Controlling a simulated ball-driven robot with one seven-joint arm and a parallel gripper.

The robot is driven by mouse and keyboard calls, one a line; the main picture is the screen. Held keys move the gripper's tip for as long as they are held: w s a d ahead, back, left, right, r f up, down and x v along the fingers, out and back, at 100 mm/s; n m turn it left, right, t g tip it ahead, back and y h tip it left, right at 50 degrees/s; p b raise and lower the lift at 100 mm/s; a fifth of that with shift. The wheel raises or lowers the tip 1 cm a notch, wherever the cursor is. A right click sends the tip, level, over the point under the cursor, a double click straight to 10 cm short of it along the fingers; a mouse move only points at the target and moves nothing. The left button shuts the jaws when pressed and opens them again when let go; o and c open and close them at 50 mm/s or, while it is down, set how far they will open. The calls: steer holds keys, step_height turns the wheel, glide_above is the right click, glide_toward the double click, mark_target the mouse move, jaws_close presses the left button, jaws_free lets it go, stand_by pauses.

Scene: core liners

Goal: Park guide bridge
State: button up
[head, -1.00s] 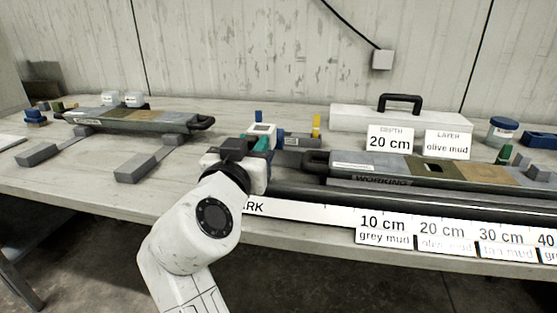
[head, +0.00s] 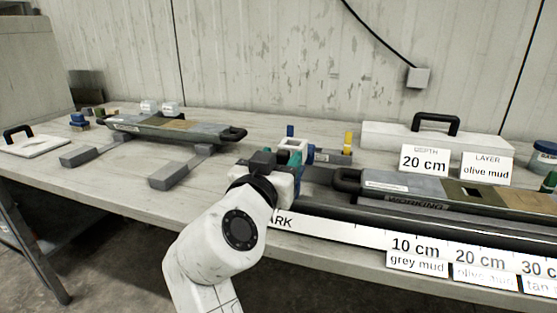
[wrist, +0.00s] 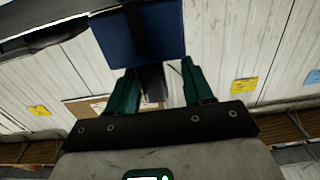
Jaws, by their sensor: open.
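My gripper (head: 291,156) is at the near middle of the bench in the head view, just above the left end of the white ruler strip (head: 320,228), where the letters "ARK" show. In the wrist view its two green fingers (wrist: 158,70) are apart, with a dark part visible between them. A blue block (wrist: 118,38) with a black band lies just beyond the fingertips; it may be the guide bridge, but I cannot tell for sure. It is not gripped. In the head view my gripper and arm hide most of that spot.
The working core liner (head: 405,186) lies right of my gripper, behind the ruler with its depth cards (head: 416,252). A grey block with a yellow post (head: 347,142) stands just behind. Another liner (head: 170,128) rests on grey supports at left. A white case (head: 385,138) stands behind.

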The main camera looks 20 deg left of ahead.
steer(key=s+p, duration=0.1)
steer(key=s, duration=0.9)
steer(key=shift+s, duration=0.35)
